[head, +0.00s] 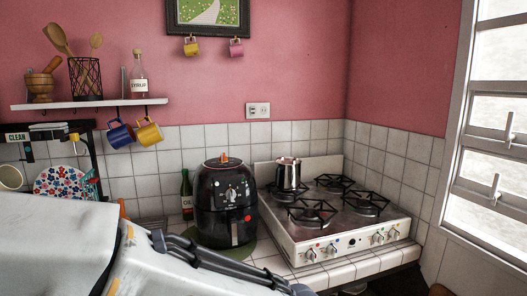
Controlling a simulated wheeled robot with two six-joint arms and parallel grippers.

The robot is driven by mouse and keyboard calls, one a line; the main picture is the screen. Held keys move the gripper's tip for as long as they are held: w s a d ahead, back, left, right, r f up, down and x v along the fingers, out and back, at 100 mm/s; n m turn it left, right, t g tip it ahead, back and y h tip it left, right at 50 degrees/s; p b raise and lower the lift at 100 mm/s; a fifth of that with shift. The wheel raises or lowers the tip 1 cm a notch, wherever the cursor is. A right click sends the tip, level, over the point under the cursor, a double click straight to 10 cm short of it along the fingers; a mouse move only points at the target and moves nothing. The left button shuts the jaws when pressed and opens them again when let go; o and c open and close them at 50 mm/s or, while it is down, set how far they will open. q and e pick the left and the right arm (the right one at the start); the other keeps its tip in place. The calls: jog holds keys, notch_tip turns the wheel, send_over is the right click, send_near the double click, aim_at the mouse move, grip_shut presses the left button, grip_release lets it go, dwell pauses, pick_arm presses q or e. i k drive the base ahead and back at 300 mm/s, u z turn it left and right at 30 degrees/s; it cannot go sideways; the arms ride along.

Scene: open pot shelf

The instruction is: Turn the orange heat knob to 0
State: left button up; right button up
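The white stove (345,215) stands in the corner on the tiled counter, with several knobs along its front panel. Two knobs sit at the panel's left end, a left knob (310,255) and one beside it (331,249). Two more sit at its right end (378,238). Small coloured marks show near them, but I cannot tell which knob is the orange one or read any setting. My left arm's white links and dark bars cross the lower left, in front of the counter. Neither gripper's fingertips can be made out.
A black air fryer (224,215) with a dial and a red-orange button stands left of the stove. A metal pot (288,174) is on the back left burner. A dark oil bottle (187,195) stands behind my arm. A window (490,130) is at the right.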

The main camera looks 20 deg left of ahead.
aim_at(222, 159)
jog(key=z, duration=0.2)
jog(key=i, duration=0.85)
jog(key=u, duration=0.85)
jog(key=i, duration=0.7)
jog(key=u, duration=0.7)
